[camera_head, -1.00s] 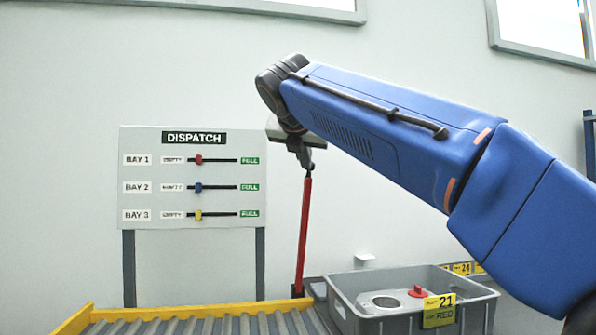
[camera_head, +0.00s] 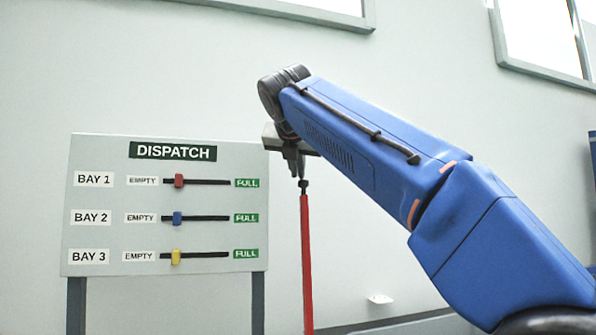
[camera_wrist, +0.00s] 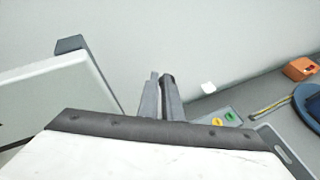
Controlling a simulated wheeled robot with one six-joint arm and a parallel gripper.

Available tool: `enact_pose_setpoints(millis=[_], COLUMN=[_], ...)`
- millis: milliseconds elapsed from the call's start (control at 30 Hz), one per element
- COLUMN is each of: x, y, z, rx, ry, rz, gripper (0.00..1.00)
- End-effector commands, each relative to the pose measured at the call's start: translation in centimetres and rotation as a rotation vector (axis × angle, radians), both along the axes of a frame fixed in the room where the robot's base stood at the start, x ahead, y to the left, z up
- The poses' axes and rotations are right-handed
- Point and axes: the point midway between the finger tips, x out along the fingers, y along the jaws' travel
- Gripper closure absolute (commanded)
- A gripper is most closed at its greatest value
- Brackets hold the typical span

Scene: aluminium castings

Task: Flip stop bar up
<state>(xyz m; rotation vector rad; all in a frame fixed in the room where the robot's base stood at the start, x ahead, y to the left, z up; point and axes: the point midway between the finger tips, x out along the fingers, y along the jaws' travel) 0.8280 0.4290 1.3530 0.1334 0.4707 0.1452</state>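The stop bar is a thin red bar (camera_head: 306,265) that stands nearly upright to the right of the dispatch board in the head view. Its lower end is outside the frame. My gripper (camera_head: 302,180) points down at the bar's top end, and its fingers meet the small dark tip there. In the wrist view, the two grey fingers of my gripper (camera_wrist: 160,95) are close together with only a narrow gap. The bar itself is hidden in the wrist view.
The dispatch board (camera_head: 110,237) with red, blue and yellow sliders stands left of the bar. A pale wall is behind. The wrist view shows a grey bin (camera_wrist: 285,152) at lower right and an orange object (camera_wrist: 299,69) beyond it.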

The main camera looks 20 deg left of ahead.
Motion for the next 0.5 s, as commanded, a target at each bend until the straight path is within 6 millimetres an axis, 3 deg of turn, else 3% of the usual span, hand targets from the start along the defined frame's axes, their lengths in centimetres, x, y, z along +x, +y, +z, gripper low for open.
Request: enact_pose_setpoints(millis=[500], x=[0.82], y=[0.27], z=[-0.21], rx=[-0.003], ry=[-0.007], rz=[-0.002], gripper=[1.00])
